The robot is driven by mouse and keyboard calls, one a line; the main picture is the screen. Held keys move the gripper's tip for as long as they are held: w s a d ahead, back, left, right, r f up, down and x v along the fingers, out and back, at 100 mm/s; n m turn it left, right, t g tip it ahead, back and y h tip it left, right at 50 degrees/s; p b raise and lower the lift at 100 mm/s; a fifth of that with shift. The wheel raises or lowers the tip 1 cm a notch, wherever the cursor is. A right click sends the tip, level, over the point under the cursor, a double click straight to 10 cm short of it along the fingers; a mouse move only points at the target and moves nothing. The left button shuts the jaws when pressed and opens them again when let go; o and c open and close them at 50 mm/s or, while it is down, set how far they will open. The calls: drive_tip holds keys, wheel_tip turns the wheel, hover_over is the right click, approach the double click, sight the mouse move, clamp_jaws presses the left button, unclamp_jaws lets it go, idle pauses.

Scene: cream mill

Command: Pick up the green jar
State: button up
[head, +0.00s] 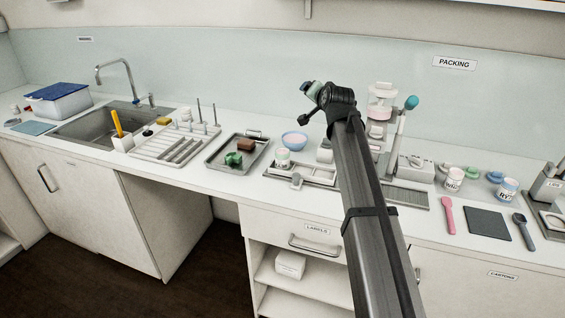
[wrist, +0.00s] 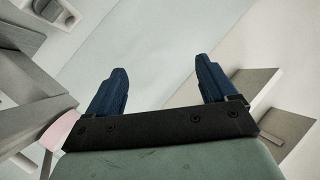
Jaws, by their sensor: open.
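My gripper (head: 309,90) is raised above the counter in the head view, well apart from the things on it. In the wrist view its two blue fingers stand wide apart with nothing between them (wrist: 160,75). A small white jar with a pale green band (head: 283,157) stands on a grey stand at the middle of the counter. A white labelled jar (head: 454,180) stands to the right, with a green lid (head: 471,172) near it. I cannot tell for certain which is the green jar. No green jar can be made out in the wrist view.
A tray (head: 213,163) holds a dark green object (head: 233,159) and a brown block (head: 246,145). A blue bowl (head: 294,140) sits behind the small jar. A tall machine (head: 381,98) with a teal-knobbed lever (head: 411,102) stands right of my arm. A blue-banded jar (head: 507,189) is farther right.

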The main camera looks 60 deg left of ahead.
drive_tip(key=s+a+f+n+g+h, duration=0.2)
drive_tip(key=s+f+n+h, duration=0.2)
drive_tip(key=s+f+n, duration=0.1)
drive_tip(key=n+g+h, duration=0.1)
drive_tip(key=n+h, duration=0.4)
approach(283, 153)
drive_tip(key=shift+g, duration=0.3)
drive_tip(key=shift+s+d+f+x, duration=0.1)
drive_tip(key=shift+d+x, duration=0.1)
drive_tip(key=shift+x, duration=1.15)
drive_tip(key=shift+s+d+f+x, duration=0.1)
drive_tip(key=shift+d+x, duration=0.1)
drive_tip(key=shift+x, duration=1.15)
drive_tip(key=shift+s+d+f+x, duration=0.1)
drive_tip(key=shift+d+x, duration=0.1)
drive_tip(key=shift+x, duration=1.15)
drive_tip(key=c, duration=1.1)
drive_tip(key=shift+r, duration=0.15)
